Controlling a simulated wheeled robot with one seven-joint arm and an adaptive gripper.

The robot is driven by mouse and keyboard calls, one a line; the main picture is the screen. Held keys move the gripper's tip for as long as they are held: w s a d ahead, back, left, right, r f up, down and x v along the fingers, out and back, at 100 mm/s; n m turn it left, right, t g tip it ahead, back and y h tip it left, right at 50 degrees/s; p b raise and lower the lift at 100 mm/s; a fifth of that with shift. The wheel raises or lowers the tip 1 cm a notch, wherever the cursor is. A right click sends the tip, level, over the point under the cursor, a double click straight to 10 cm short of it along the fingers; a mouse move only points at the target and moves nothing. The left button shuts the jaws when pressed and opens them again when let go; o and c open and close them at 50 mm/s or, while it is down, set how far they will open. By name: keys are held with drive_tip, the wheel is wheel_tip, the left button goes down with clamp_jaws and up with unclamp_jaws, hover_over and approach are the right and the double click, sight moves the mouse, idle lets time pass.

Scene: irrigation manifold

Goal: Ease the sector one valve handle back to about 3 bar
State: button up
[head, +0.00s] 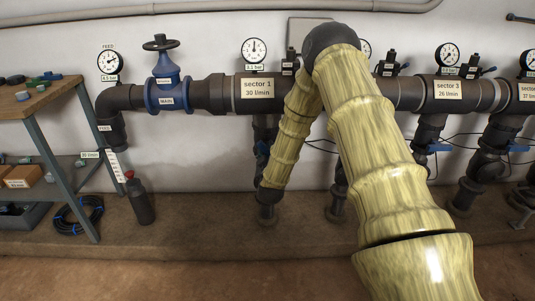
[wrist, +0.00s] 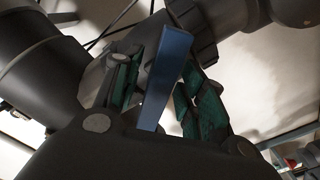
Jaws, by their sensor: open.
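The sector 1 pipe section (head: 257,88) carries a label reading 30 l/min. Its round gauge (head: 254,50) stands above with the needle pointing about straight up, and its small tag seems to read 3.1 bar. The blue valve handle (wrist: 170,70) shows in the wrist view as a flat bar standing between my fingers. My gripper (wrist: 163,92) is open, with a green-padded finger on each side of the handle. Contact with either pad cannot be made out. In the head view my arm hides the gripper, and only a little blue shows by the sector 1 drop pipe (head: 265,130).
The blue main valve (head: 167,82) and feed gauge (head: 108,62) are to the left. Sector 3 (head: 448,92) is to the right, with thin cables behind. The front floor is clear at left.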

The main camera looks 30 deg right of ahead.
clamp_jaws()
drive_tip(key=shift+s+n+p, duration=0.1)
drive_tip(key=shift+n+p, duration=0.2)
drive_tip(key=shift+p, duration=0.25)
drive_tip(key=shift+f, duration=0.1)
unclamp_jaws()
drive_tip(key=shift+d, duration=0.1)
drive_tip(key=v, duration=1.2)
idle(2.8)
